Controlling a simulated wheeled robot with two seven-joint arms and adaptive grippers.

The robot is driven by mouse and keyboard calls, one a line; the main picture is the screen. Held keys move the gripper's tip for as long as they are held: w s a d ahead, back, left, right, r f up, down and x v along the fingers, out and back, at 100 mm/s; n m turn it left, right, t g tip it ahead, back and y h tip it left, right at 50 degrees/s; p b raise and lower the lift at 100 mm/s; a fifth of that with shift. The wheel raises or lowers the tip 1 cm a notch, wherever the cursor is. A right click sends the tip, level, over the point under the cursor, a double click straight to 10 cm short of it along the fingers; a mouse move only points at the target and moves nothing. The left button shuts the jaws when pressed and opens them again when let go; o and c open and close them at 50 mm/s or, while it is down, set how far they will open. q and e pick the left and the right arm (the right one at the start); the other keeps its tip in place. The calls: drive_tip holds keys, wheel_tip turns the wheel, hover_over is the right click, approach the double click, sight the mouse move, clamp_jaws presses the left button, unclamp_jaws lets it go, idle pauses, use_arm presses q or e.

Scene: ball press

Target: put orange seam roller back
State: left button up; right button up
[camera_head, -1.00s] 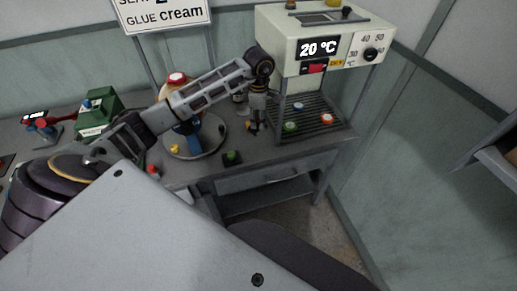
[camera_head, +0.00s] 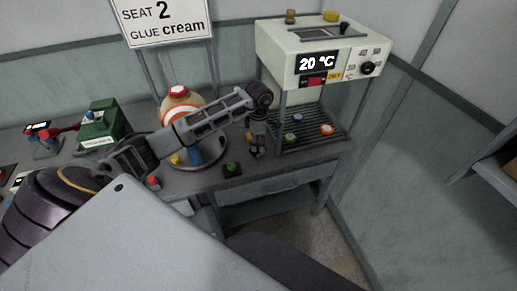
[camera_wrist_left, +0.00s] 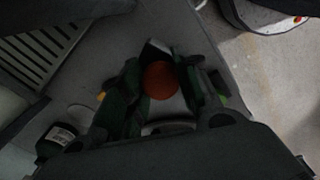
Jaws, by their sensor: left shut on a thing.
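My left gripper (camera_head: 256,149) hangs low over the right part of the bench (camera_head: 285,165), in front of the heater's wire rack. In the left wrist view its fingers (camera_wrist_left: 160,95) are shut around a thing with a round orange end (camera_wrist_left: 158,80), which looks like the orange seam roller. The roller's lower part is hidden between the fingers, and I cannot tell whether it touches the bench. My right gripper is not in view.
A cream heater (camera_head: 318,62) reading 20 °C stands above the rack (camera_head: 310,138), which bears coloured discs. A banded ball (camera_head: 183,103) stands left of the gripper. A green button (camera_head: 232,169) is near the front edge. A dark labelled bottle (camera_wrist_left: 56,142) is close by.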

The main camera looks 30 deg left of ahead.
sight(258, 149)
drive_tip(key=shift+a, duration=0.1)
use_arm(q)
drive_tip(key=shift+f, duration=1.85)
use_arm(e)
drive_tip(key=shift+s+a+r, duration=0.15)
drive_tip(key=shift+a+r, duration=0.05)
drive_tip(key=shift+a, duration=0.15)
use_arm(q)
drive_tip(key=shift+f, duration=0.15)
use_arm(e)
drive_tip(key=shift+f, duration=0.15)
use_arm(q)
drive_tip(key=o, duration=1)
drive_tip(key=shift+c, duration=0.2)
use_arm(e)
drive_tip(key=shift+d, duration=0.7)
